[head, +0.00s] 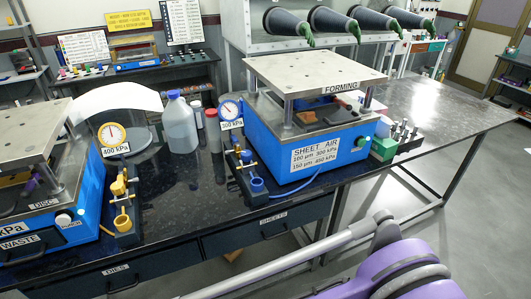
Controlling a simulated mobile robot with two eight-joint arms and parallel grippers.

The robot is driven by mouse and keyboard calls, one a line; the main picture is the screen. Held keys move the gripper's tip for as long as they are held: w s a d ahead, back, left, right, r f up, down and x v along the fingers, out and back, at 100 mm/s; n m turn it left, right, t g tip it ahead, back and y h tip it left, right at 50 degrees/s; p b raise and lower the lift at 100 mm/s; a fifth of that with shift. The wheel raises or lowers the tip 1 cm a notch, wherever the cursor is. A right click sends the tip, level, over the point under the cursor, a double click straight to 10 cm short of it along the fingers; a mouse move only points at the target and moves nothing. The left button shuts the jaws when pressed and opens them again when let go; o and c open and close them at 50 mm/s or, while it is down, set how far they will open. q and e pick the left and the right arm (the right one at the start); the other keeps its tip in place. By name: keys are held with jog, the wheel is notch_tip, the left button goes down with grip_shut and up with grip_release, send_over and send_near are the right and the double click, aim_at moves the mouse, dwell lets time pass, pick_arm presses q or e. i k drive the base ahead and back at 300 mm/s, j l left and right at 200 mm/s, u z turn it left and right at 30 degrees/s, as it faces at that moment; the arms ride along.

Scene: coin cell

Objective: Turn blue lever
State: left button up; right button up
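A small dark valve block (243,172) stands in front of the left side of the blue FORMING press (345,145). It carries yellow fittings and a blue cup-shaped part (257,185), the only blue piece on it that looks like the lever. A round gauge (230,109) labelled 300 kPa stands above this valve. A purple and grey link of my arm fills the bottom right, apart from the valve. Neither gripper can be made out.
A similar valve with yellow parts (122,190) stands at left beside the blue DISC press (80,200), under a 400 kPa gauge (112,134). Bottles (180,125) stand between the presses. A green box (384,148) is right of FORMING. The black bench (440,130) is clear at right.

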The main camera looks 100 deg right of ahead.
aim_at(233, 137)
jog(key=z, duration=3.2)
jog(key=i+l+u, duration=0.1)
jog(key=i+l, duration=0.15)
jog(key=i, duration=0.25)
